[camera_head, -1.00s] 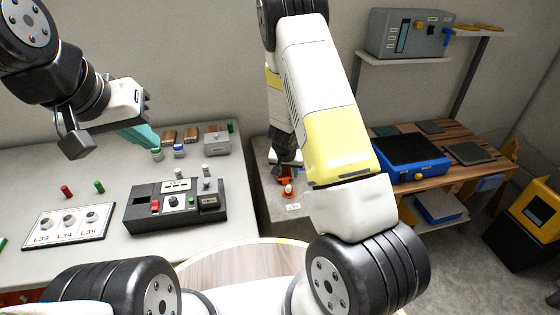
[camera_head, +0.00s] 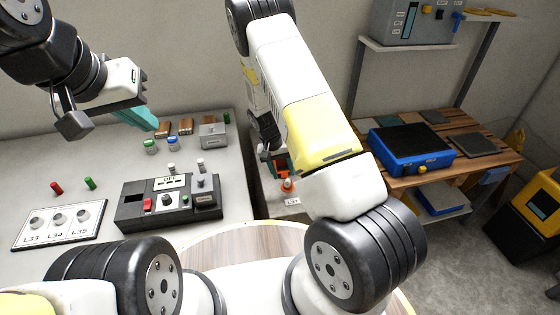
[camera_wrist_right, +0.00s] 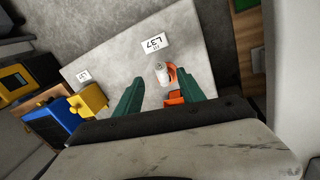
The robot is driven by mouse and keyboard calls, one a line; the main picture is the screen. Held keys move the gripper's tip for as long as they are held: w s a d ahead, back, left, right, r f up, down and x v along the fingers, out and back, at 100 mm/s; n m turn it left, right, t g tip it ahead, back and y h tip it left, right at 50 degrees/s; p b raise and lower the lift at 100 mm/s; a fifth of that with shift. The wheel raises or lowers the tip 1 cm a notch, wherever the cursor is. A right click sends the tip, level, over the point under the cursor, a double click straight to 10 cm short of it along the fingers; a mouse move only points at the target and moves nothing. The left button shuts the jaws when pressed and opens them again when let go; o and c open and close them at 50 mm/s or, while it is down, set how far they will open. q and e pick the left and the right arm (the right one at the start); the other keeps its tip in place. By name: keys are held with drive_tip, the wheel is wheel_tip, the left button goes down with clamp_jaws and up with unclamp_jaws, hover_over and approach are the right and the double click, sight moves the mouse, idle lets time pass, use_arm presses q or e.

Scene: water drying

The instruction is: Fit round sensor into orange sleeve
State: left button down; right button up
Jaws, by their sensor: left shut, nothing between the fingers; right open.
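A white round cylinder (camera_wrist_right: 161,74), apparently the round sensor, stands on a grey surface in the right wrist view. The orange sleeve (camera_wrist_right: 173,74) is a curved orange piece beside or partly around it; I cannot tell whether the cylinder is inside. The sleeve also shows in the head view (camera_head: 288,186) below my right gripper. My right gripper (camera_wrist_right: 160,94) is open, its two green fingers on either side of these parts and apart from them. In the head view my right arm partly hides it. My left gripper (camera_head: 142,119) is shut and empty above the left bench.
An L37 label (camera_wrist_right: 152,43) lies near the cylinder. An orange block (camera_wrist_right: 174,98) sits close to my right fingers. The left bench holds a black control box (camera_head: 170,205), a white socket plate (camera_head: 60,224) and small jars. A blue case (camera_head: 410,150) lies on the right-hand wooden table.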

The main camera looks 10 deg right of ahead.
sight(286, 182)
drive_tip(key=x, duration=0.6)
drive_tip(key=shift+w+f, duration=0.1)
clamp_jaws()
